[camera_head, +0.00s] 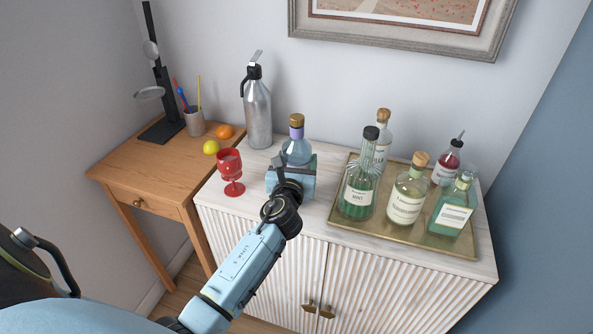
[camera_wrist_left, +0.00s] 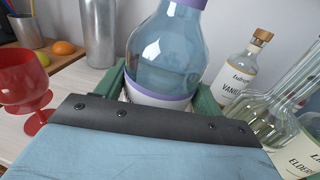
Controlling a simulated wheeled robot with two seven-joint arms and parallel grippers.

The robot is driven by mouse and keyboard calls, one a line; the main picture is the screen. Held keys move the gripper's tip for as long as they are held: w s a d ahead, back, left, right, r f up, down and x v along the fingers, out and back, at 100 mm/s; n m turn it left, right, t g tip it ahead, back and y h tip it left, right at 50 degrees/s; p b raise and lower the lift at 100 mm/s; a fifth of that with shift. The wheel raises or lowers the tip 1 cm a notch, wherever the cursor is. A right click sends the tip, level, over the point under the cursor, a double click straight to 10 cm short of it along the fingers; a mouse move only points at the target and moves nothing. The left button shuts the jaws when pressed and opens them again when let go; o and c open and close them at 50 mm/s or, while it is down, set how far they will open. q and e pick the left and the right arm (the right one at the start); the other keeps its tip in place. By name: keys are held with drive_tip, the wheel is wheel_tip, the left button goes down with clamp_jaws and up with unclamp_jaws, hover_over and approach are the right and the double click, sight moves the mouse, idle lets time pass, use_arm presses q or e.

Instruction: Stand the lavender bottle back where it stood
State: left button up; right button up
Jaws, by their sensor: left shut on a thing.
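The lavender bottle (camera_head: 297,149), clear bluish glass with lavender bands and a cork-coloured top, stands upright over the left part of the white cabinet top. My left gripper (camera_head: 290,176) is shut on it from the front. In the left wrist view the bottle (camera_wrist_left: 165,55) sits between the green fingers of my gripper (camera_wrist_left: 165,98). Its base is hidden by the gripper, so I cannot tell whether it touches the cabinet top. My right gripper is not in view.
A red goblet (camera_head: 231,172) stands just left of the gripper, a metal siphon (camera_head: 257,113) behind-left. To the right, a brass tray (camera_head: 347,233) holds several bottles, including the mint bottle (camera_head: 357,196) and vanilla bottle (camera_wrist_left: 241,77). Bare white top (camera_head: 318,208) lies between gripper and tray.

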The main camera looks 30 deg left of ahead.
use_arm(q)
drive_tip(key=shift+f, duration=0.75)
drive_tip(key=o, duration=0.8)
drive_tip(key=shift+f+b, duration=0.25)
drive_tip(key=shift+b, duration=0.1)
drive_tip(key=o, duration=0.5)
drive_tip(key=shift+r, duration=0.1)
